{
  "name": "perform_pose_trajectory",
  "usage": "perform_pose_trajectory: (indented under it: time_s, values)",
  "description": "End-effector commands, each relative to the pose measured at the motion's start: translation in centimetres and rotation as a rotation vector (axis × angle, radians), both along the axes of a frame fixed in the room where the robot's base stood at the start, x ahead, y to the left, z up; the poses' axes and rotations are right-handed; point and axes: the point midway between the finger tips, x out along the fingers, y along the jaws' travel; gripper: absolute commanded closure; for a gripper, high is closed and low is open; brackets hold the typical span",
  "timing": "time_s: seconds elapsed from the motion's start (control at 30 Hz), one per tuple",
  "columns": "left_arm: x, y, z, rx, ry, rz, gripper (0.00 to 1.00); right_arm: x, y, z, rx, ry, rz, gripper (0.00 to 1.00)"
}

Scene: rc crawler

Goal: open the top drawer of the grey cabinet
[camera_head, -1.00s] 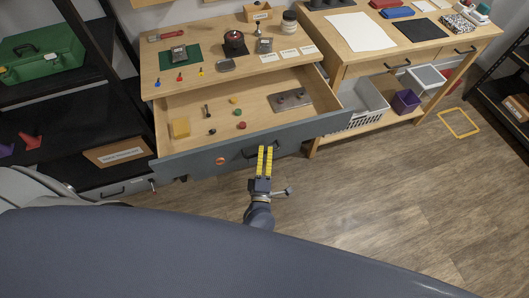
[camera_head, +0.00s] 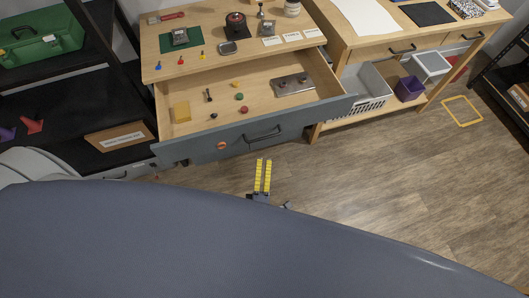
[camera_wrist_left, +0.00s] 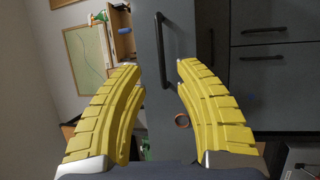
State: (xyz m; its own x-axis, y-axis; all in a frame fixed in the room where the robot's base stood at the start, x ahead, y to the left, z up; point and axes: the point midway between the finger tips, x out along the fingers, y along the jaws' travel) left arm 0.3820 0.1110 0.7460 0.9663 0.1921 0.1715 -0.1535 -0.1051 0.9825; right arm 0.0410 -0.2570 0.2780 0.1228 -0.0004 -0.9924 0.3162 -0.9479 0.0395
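The grey cabinet's top drawer (camera_head: 308,115) stands pulled well out in the head view, its wooden inside showing. Its dark bar handle (camera_head: 262,134) is on the grey front and also shows in the left wrist view (camera_wrist_left: 165,50). My left gripper (camera_head: 262,164) with yellow fingers is in front of the drawer, apart from the handle. In the left wrist view, the fingers (camera_wrist_left: 160,66) are spread with nothing held, and the handle lies beyond their tips. My right gripper is not in view.
A wooden bench (camera_head: 400,48) with a white basket (camera_head: 372,107) stands to the right. A black shelf (camera_head: 60,125) is at left. Floor in front is clear.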

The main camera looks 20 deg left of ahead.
Motion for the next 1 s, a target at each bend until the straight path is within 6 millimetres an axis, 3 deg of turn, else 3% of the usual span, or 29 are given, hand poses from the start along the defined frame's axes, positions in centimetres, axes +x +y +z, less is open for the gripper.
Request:
perform_pose_trajectory:
  time_s: [0.3, 0.77, 0.87, 0.97, 1.0]
  values:
    - [-1.9, -0.4, -0.3, 0.0, 0.0, 0.0, 0.68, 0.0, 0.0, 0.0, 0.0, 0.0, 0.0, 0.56]
    - [-2.0, -0.4, -0.5, 0.004, 0.003, -0.002, 0.68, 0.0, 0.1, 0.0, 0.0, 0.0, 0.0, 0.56]
    - [-1.9, -0.8, -1.7, 0.047, 0.033, -0.025, 0.68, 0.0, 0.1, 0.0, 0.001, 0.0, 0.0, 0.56]
    - [-2.0, -1.5, -5.0, 0.155, 0.114, -0.084, 0.68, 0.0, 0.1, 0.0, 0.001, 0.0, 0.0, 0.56]
    - [-2.2, -1.9, -6.9, 0.218, 0.158, -0.117, 0.68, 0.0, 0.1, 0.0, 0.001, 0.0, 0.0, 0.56]
